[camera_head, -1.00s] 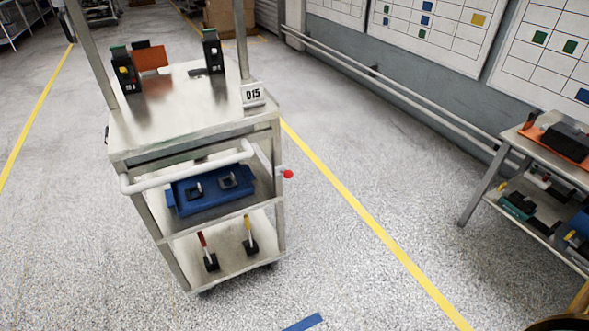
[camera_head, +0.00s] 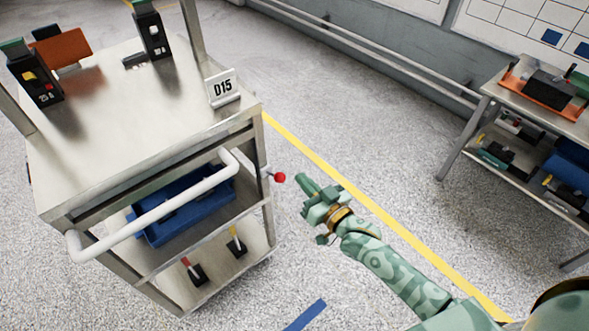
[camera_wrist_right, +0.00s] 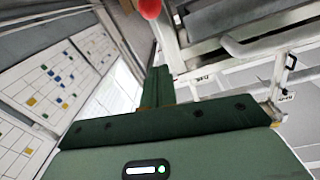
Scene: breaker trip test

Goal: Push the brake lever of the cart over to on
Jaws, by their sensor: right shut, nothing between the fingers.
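The cart (camera_head: 150,108) stands at the left of the head view, a metal trolley with a white push handle (camera_head: 150,210) and a "D15" sign. Its brake lever, with a red ball knob (camera_head: 279,178), sticks out from the right side of the frame near handle height. The knob also shows at the top of the right wrist view (camera_wrist_right: 150,8), beyond the fingertips. My right gripper (camera_head: 303,178) is shut and empty, just right of the knob, with a small gap apparent between them. My left gripper is not in view.
On the cart top are black breaker units (camera_head: 152,35) and an orange block (camera_head: 62,48). A blue bin (camera_head: 180,208) and two small levers sit on lower shelves. A second loaded table (camera_head: 545,125) stands at right.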

